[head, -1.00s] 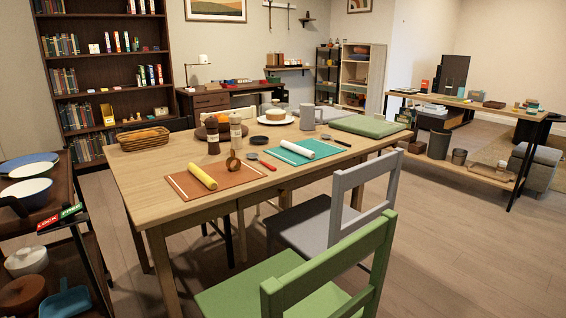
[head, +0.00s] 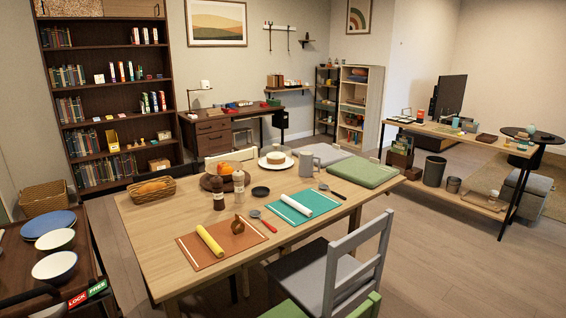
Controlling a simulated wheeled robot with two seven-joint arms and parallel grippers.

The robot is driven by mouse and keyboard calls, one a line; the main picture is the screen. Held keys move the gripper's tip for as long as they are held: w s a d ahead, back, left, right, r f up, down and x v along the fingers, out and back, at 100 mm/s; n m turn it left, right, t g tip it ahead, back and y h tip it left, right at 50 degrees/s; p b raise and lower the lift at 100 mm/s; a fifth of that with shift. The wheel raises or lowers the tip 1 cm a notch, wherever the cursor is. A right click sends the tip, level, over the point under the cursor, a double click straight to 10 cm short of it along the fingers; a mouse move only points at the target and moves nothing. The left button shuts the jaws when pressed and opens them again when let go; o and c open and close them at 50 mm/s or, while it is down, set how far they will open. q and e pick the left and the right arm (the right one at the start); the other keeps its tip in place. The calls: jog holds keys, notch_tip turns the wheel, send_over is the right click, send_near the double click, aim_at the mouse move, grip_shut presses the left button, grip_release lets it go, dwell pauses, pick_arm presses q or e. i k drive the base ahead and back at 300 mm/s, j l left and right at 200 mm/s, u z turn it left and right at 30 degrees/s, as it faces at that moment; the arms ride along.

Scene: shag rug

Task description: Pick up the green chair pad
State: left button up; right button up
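The green chair pad (head: 362,172) lies flat at the far right end of the wooden dining table (head: 150,238). It looks like a square, thin cushion, and its whole top is visible. A grey pad (head: 322,154) lies just behind and to the left of it. Neither of my grippers shows in the head view, so nothing is seen touching the green pad.
A grey chair (head: 330,270) and a green chair (head: 368,306) stand at the table's near side. A dark cart (head: 20,262) with bowls is at left. A wooden console (head: 470,139) stands at right. Open floor (head: 445,235) lies between table and console.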

aim_at(370, 175)
jog(key=i+l+z, duration=0.4)
jog(key=l, duration=0.35)
jog(key=i+l+z, duration=0.45)
jog(key=l, duration=0.25)
jog(key=i+l+z, duration=0.4)
jog(key=i+l+u, duration=0.1)
jog(key=i, duration=0.3)
jog(key=i+l+u, duration=0.1)
jog(key=i, duration=0.35)
jog(key=i+l, duration=0.25)
jog(key=i, duration=0.15)
jog(key=j+u, duration=0.05)
